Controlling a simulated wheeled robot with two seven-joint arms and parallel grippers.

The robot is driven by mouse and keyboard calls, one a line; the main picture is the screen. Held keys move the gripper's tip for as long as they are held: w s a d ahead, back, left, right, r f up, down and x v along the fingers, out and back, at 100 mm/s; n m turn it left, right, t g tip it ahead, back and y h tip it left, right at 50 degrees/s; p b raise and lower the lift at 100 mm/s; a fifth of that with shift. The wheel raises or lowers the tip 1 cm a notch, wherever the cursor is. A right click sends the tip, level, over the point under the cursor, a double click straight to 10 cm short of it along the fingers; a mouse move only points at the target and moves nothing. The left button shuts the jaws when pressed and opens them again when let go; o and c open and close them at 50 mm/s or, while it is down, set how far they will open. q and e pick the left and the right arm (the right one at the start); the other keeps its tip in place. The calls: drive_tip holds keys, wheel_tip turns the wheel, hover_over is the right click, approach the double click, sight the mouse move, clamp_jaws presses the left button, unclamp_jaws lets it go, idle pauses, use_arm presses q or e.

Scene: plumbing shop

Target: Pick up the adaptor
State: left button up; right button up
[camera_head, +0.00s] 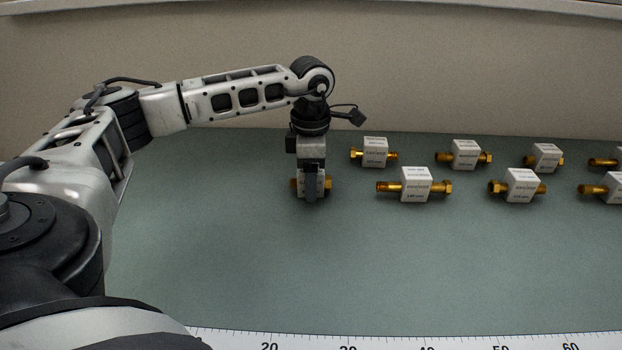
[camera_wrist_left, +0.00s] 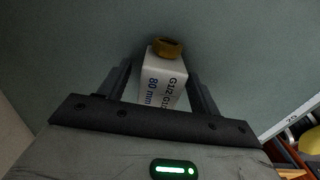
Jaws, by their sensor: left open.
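A brass adaptor with a white labelled block around its middle (camera_head: 297,184) stands on the green table, mostly hidden behind my left gripper in the head view. In the left wrist view its white block (camera_wrist_left: 163,82) reads "80 mm" and "G1/2", with a brass end (camera_wrist_left: 167,47) beyond it. My left gripper (camera_head: 311,193) points straight down over this adaptor. In the wrist view its open fingers (camera_wrist_left: 160,85) stand on either side of the white block, with a gap visible on each side. My right gripper is not in view.
Several similar adaptors with white blocks lie in two rows to the right, the nearest ones at the back (camera_head: 375,152) and front (camera_head: 416,185). A white ruler strip (camera_head: 385,340) runs along the table's front edge. The table's front left is clear. A beige wall stands behind.

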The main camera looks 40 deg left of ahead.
use_arm(q)
drive_tip(key=shift+f, duration=0.5)
drive_tip(key=shift+c, duration=0.3)
drive_tip(key=c, duration=1.1)
drive_tip(key=shift+o, duration=0.2)
drive_tip(key=shift+r, duration=0.15)
